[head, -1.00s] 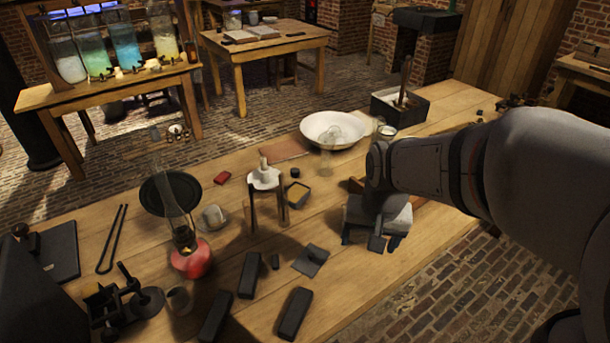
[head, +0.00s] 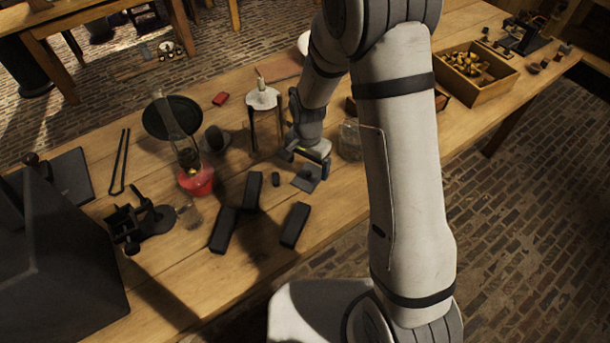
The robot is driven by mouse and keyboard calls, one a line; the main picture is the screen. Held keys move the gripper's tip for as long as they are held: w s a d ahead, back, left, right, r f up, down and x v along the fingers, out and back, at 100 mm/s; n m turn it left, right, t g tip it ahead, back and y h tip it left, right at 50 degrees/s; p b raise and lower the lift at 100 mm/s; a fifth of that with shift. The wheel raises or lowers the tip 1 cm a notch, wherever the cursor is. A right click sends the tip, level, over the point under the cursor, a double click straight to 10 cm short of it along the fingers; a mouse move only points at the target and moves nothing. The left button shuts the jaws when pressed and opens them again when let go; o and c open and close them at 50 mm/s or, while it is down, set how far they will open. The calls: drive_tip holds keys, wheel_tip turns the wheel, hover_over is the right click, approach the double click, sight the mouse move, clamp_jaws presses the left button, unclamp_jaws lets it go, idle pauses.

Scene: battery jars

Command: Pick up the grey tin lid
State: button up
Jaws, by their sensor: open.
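The grey tin lid (head: 304,184) is a flat, dark grey square piece with a small raised part on top. It lies on the wooden table near the middle of the head view. My gripper (head: 306,165) is open, just behind and above the lid, pointing down toward it. One finger is at the left and the other at the right, close to the lid's far edge. I cannot tell whether a finger touches the lid. Nothing shows between the fingers.
Several black blocks (head: 294,225) lie left of and in front of the lid. A glass jar (head: 350,140) stands right of my gripper. A stand with a white top (head: 262,99) and a red-based lamp (head: 196,181) are to the left. A wooden box (head: 478,75) is at the right.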

sight(308, 173)
drive_tip(key=shift+w+f+p, duration=0.15)
drive_tip(key=shift+f+p, duration=0.45)
drive_tip(key=shift+f, duration=1.9)
drive_tip(key=shift+c, duration=0.4)
drive_tip(key=c, duration=1)
